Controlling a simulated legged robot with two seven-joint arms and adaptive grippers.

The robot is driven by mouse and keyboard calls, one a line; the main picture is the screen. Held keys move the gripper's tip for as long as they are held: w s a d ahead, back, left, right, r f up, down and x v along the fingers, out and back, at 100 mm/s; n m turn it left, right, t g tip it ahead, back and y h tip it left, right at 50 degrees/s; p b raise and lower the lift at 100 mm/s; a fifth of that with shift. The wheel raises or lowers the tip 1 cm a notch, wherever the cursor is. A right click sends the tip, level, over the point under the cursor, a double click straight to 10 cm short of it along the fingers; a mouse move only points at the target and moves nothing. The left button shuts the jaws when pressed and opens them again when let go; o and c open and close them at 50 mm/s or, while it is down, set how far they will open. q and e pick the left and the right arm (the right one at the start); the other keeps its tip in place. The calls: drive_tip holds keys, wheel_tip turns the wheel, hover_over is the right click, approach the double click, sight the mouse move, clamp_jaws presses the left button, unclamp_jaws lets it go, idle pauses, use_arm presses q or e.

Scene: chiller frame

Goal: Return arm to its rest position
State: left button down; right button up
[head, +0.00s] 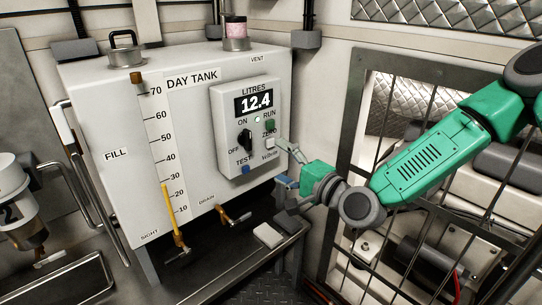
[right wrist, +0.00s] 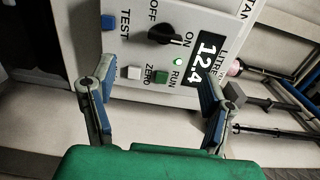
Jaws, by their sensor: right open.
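My right arm is green and comes in from the right in the head view. Its gripper (head: 288,166) is at the right side of the control panel (head: 222,110) on the white day tank (head: 95,130). In the right wrist view the gripper (right wrist: 160,95) has its two fingers wide apart with nothing between them. The panel lies beyond the fingertips, with the black knob (right wrist: 165,36), blue TEST button (right wrist: 108,22), white ZERO button (right wrist: 134,73) and green RUN button (right wrist: 161,76). The display (head: 254,102) reads 12.4. My left gripper is not in view.
A barred metal frame (head: 343,170) stands at the right, close to my right arm. Drain handles (head: 238,217) stick out below the tank. A dark tray (head: 215,275) lies under it. A canister (head: 22,200) hangs at the far left. A pink-topped vent cap (head: 236,34) sits on the tank.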

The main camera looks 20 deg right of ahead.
drive_tip(key=s+a+f+n+g, duration=0.35)
drive_tip(key=s+f, duration=0.35)
drive_tip(key=f, duration=0.3)
drive_tip(key=s+a+f+n+g, duration=0.25)
drive_tip(key=s+f+g, duration=0.3)
drive_tip(key=f, duration=0.35)
drive_tip(key=s+d+f+n+g+h, duration=0.2)
drive_tip(key=s+d+f+n, duration=0.1)
drive_tip(key=s, duration=0.4)
drive_tip(key=s+d+f+n+g+h, duration=0.2)
drive_tip(key=s+d+f+n, duration=0.1)
drive_tip(key=s, duration=0.5)
drive_tip(key=s+d+f+n+g+h, duration=0.2)
drive_tip(key=s+d+f+g, duration=0.1)
drive_tip(key=s, duration=0.5)
wheel_tip(320, 180, down, 2)
drive_tip(key=shift+s+d+f+n, duration=0.15)
drive_tip(key=shift+s+d+n, duration=0.1)
drive_tip(key=shift+d+n, duration=0.25)
drive_tip(key=shift+w, duration=0.15)
